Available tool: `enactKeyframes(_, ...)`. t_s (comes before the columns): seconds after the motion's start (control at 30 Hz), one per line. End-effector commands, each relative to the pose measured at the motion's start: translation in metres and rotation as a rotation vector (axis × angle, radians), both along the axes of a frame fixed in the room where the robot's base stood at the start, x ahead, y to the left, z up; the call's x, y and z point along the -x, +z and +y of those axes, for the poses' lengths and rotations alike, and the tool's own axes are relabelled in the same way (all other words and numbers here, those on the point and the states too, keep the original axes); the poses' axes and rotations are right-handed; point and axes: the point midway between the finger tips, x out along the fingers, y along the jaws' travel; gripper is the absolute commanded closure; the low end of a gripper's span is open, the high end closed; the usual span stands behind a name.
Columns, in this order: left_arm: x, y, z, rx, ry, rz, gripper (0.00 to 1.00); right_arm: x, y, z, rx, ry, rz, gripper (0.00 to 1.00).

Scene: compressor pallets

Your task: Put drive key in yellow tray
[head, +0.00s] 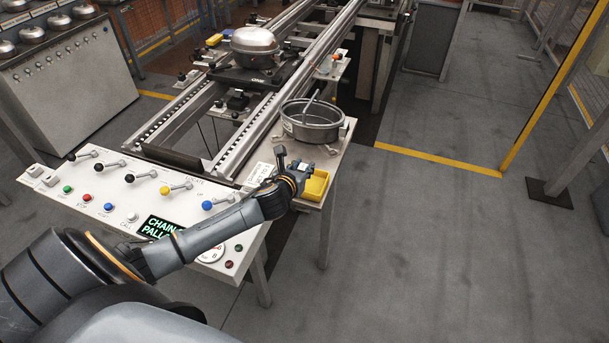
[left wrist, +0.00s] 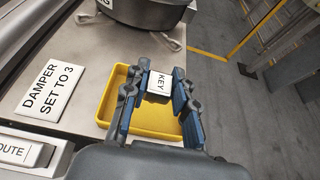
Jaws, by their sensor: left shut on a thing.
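The drive key (left wrist: 159,83) is a small block with a white face marked KEY. My left gripper (left wrist: 162,74) is shut on it, with a blue-padded finger on each side. The yellow tray (left wrist: 116,84) is shallow and rectangular. In the left wrist view the gripper and key overlap the tray; I cannot tell how high the key is above its floor. In the head view my left gripper (head: 299,168) is at the yellow tray (head: 318,186), at the bench's right end. My right gripper is not in view.
A round metal pan (head: 312,122) stands behind the tray. A white card reading DAMPER SET TO 3 (left wrist: 44,91) lies left of the tray. A control panel (head: 130,195) with levers and buttons is on the left. Open floor lies to the right.

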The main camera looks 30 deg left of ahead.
Motion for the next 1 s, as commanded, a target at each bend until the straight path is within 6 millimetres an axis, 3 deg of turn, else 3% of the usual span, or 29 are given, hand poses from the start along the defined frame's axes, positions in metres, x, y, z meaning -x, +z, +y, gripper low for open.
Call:
enactKeyframes(0.23,-0.013,-0.016,0.003,0.001,0.002,0.0,1.0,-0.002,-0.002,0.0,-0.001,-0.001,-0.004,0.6)
enactKeyframes(0.43,-0.013,-0.044,0.002,0.004,0.002,0.001,1.0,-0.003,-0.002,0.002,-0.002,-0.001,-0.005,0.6)
enactKeyframes(0.83,-0.013,-0.05,0.003,-0.001,0.0,0.0,1.0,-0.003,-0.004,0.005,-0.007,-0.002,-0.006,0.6)
enactKeyframes(0.87,-0.013,-0.05,0.003,-0.001,0.0,0.0,0.71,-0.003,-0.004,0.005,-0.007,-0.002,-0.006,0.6)
enactKeyframes(0.97,-0.013,-0.049,0.003,0.0,0.0,0.0,0.51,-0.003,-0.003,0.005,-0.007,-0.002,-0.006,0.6)
enactKeyframes(1.0,-0.013,-0.049,0.003,0.0,0.0,0.0,0.51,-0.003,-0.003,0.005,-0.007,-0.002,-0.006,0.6)
